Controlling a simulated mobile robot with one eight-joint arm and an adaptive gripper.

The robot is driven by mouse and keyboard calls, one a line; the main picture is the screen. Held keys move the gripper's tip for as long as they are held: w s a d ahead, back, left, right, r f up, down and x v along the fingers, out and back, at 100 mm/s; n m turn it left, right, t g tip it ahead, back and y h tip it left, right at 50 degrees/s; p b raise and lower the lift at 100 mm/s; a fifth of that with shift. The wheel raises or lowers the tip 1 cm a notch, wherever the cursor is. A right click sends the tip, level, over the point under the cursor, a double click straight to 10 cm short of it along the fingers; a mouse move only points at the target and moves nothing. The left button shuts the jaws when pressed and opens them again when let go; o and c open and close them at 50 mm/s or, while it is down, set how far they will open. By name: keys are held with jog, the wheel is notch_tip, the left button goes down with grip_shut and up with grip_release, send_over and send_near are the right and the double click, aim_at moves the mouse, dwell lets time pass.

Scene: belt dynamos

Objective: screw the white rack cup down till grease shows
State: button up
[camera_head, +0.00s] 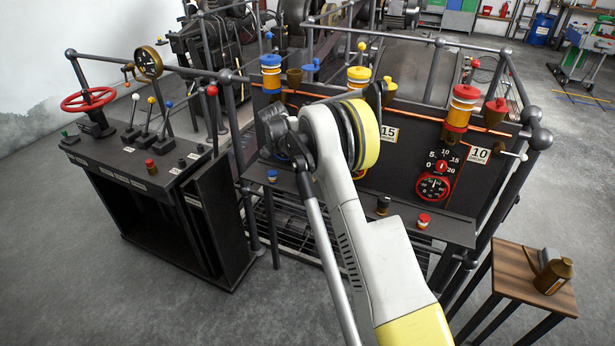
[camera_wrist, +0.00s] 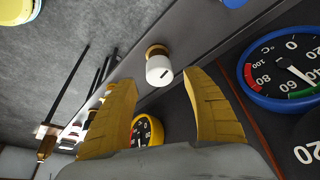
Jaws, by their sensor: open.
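The white rack cup (camera_wrist: 159,69) is in the wrist view. It has a white cap with a short dark mark and a brass-coloured part behind it, at the edge of a grey ledge. My gripper (camera_wrist: 160,80) is open, its two yellow-brown fingers on either side below the cup in the picture. The cup appears just beyond the fingertips, in line with the gap; I cannot tell the exact distance. No grease shows on it. In the head view my arm hides the cup and my gripper.
A blue-ringed gauge (camera_wrist: 292,72) and a yellow-ringed gauge (camera_wrist: 147,131) are near the fingers. On the front ledge are a blue cup (camera_head: 271,176), a black cup (camera_head: 383,205) and a red cup (camera_head: 423,221). A wooden stool (camera_head: 507,267) with a brass can stands right.

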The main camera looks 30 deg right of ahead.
jog(key=v, duration=0.9)
